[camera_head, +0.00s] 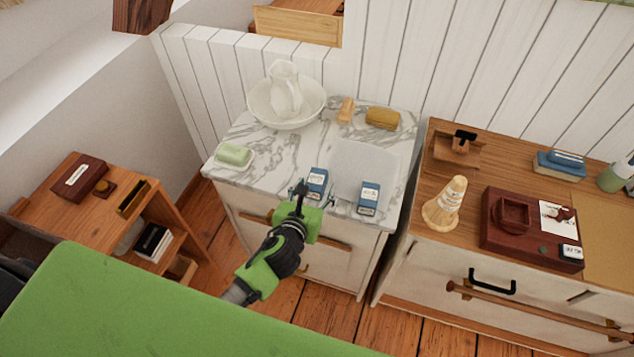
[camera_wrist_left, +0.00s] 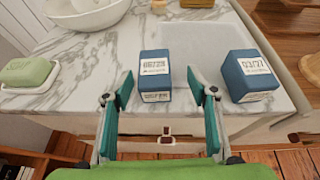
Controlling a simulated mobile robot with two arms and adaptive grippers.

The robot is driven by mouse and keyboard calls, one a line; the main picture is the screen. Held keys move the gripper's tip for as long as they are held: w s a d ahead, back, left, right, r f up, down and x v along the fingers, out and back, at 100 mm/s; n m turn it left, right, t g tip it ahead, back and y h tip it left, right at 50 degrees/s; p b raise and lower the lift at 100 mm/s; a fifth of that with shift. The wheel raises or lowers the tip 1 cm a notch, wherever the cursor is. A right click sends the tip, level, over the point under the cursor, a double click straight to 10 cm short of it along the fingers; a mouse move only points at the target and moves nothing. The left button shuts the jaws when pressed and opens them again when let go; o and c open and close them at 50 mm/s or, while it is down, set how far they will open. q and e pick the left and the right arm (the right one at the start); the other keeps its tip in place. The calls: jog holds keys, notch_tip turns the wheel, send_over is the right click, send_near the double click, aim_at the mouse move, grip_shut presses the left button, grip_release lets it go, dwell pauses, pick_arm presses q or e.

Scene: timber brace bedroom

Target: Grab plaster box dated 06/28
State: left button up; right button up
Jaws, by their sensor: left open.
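Two small dark blue boxes with white labels stand on the marble top (camera_head: 290,150). The left box (camera_head: 317,181) also shows in the left wrist view (camera_wrist_left: 155,76); the right box (camera_head: 368,199) shows there too (camera_wrist_left: 246,76). My left gripper (camera_head: 302,188) is open and empty at the near side of the left box. In the left wrist view its two fingers (camera_wrist_left: 160,88) stand apart on either side of that box's line, with the box just ahead. My right gripper is out of view.
A wooden dresser (camera_head: 440,150) with several items adjoins on the right.

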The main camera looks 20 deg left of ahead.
aim_at(314, 184)
pick_arm(q)
jog(key=shift+a+p+x, duration=0.15)
jog(key=shift+a+x, duration=0.05)
jog(key=shift+x, duration=1.15)
jog(key=shift+a+p+x, duration=0.15)
jog(key=shift+x, duration=1.25)
jog(key=c, duration=1.2)
